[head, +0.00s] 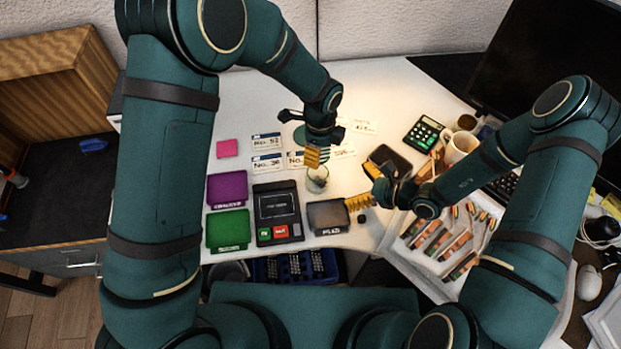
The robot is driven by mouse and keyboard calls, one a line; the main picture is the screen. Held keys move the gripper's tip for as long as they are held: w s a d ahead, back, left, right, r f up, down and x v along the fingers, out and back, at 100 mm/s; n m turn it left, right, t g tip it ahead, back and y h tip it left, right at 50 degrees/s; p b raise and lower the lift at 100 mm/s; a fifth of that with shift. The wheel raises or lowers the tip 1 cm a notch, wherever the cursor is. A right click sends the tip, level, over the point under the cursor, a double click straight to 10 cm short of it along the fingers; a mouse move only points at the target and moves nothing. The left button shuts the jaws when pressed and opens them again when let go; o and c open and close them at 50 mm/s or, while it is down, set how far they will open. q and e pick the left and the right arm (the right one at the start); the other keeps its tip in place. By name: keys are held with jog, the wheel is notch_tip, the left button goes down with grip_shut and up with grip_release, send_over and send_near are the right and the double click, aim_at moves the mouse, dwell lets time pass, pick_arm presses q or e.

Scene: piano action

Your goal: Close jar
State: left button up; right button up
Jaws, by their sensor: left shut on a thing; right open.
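A small clear glass jar (317,181) stands on the white desk near the middle of the head view. It looks upright, with something pale green inside. My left gripper (317,157), with yellow finger pads, is just above the jar's mouth and hides part of it. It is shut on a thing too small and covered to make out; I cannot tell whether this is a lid. My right gripper (364,187) is open and empty, right of the jar and apart from it, its yellow pads spread. No lid shows clearly.
A black terminal (278,212) and a grey tray (328,216) lie in front of the jar. Purple (227,190) and green (228,230) trays are left. A dark case (389,160), calculator (424,134) and mug (459,148) stand right. Paper labels (267,163) lie left of the jar.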

jog(key=shift+d, duration=0.1)
jog(key=x, duration=1.2)
jog(key=shift+w+r, duration=0.1)
jog(key=shift+r, duration=0.05)
jog(key=c, duration=1.3)
jog(key=shift+o, duration=0.2)
